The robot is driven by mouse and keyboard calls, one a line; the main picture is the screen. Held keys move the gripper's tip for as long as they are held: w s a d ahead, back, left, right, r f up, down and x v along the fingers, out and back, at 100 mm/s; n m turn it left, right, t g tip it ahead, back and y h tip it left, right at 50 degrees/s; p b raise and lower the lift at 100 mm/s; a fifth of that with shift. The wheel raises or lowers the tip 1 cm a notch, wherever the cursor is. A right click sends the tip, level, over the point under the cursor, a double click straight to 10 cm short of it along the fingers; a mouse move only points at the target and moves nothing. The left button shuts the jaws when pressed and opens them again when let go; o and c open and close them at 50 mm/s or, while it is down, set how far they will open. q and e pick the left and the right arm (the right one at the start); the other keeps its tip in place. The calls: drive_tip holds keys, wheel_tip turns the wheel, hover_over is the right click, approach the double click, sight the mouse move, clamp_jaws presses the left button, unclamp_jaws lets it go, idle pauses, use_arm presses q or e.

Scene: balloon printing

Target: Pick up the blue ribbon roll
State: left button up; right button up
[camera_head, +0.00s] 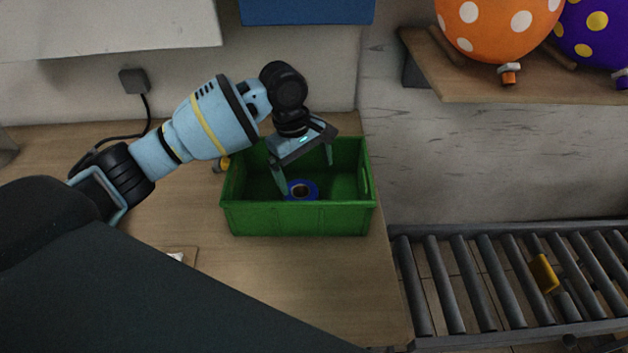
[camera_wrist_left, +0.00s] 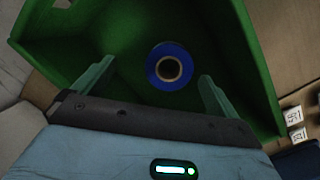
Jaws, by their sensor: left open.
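The blue ribbon roll (camera_head: 310,187) lies inside the green crate (camera_head: 298,220) on the table. In the left wrist view the roll (camera_wrist_left: 168,84) shows as a blue ring with a brown core, on the floor of the crate. My left gripper (camera_head: 305,175) reaches down into the crate above the roll. In the left wrist view its two fingers (camera_wrist_left: 152,82) are wide apart, with the roll seen between and slightly beyond them. The gripper is open and empty. My right gripper is not in view.
The crate's walls (camera_wrist_left: 249,60) stand close around the left gripper. The table (camera_head: 290,280) is mostly clear in front of the crate. A roller conveyor (camera_head: 480,285) with a yellow piece (camera_head: 543,272) is at the right. Balloons (camera_head: 497,28) rest on a wall shelf (camera_head: 480,80).

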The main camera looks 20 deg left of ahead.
sight(301, 193)
use_arm(q)
drive_tip(key=shift+s+a+f+n+g+y, duration=0.2)
drive_tip(key=shift+f+n, duration=0.1)
drive_tip(key=shift+f, duration=0.25)
drive_tip(key=shift+s+a+f+n+g+y, duration=0.1)
drive_tip(key=shift+f+n+g, duration=0.15)
drive_tip(key=shift+f, duration=0.3)
drive_tip(key=f, duration=0.3)
drive_tip(key=f+b, duration=0.1)
drive_tip(key=shift+s+a+f, duration=0.1)
drive_tip(key=shift+a+f, duration=0.15)
drive_tip(key=shift+f, duration=0.1)
drive_tip(key=shift+d+f, duration=0.1)
drive_tip(key=shift+f, duration=0.15)
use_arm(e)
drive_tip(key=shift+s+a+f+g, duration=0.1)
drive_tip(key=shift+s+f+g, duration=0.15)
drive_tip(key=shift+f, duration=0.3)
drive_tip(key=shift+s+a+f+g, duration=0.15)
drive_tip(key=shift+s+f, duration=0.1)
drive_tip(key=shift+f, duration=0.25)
